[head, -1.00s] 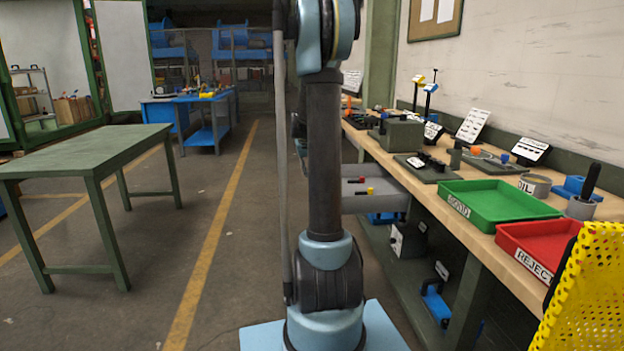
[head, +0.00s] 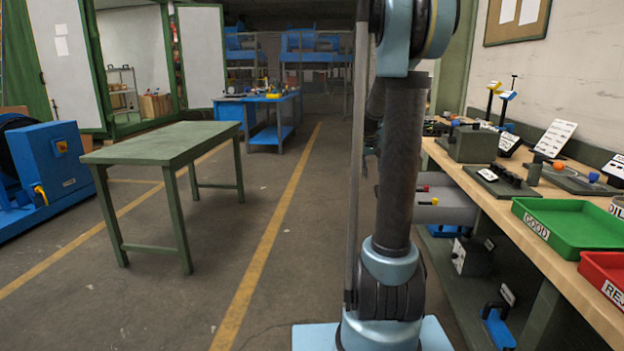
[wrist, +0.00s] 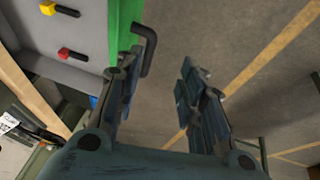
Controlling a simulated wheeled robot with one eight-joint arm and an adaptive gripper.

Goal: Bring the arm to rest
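My arm stands upright in the middle right of the head view, with its light blue and dark grey links. My gripper (wrist: 160,92) shows in the wrist view with its two dark fingers apart and nothing between them. Bare floor with a yellow line lies below and beyond the fingers. In the head view my gripper is mostly hidden behind the arm.
A wooden workbench (head: 575,268) runs along the right, with a green tray (head: 575,228) and a red tray (head: 607,272). A green table (head: 165,147) stands to the left, beside a blue machine (head: 50,165). The floor between table and bench is open.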

